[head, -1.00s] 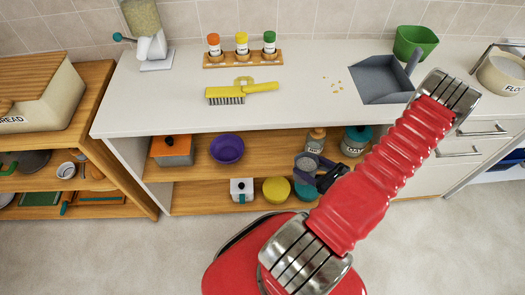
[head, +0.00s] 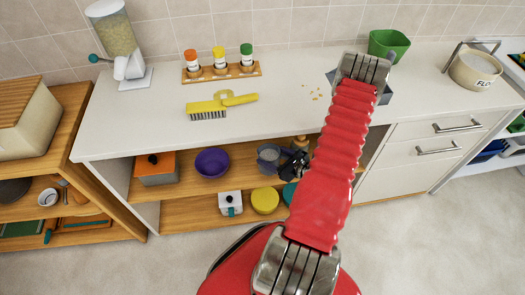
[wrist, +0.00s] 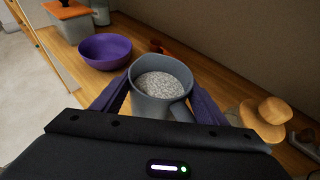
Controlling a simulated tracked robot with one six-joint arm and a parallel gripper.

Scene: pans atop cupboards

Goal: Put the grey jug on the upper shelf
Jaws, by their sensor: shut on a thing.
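The grey jug (head: 268,156) is at the upper shelf (head: 241,170) of the open cupboard, right of the purple bowl. It also shows upright in the wrist view (wrist: 175,69), with a speckled grey filling and its handle towards me. My gripper (head: 287,161) is shut on the jug, its purple fingers on either side in the wrist view. The jug's base is hidden, so I cannot tell whether it touches the wooden board.
The purple bowl (head: 212,163) and an orange-lidded box (head: 157,171) stand left of the jug on this shelf. Wooden-topped containers (wrist: 262,117) stand to its right. The lower shelf holds a white pot (head: 230,203) and a yellow pot (head: 265,201). The worktop (head: 150,130) overhangs.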

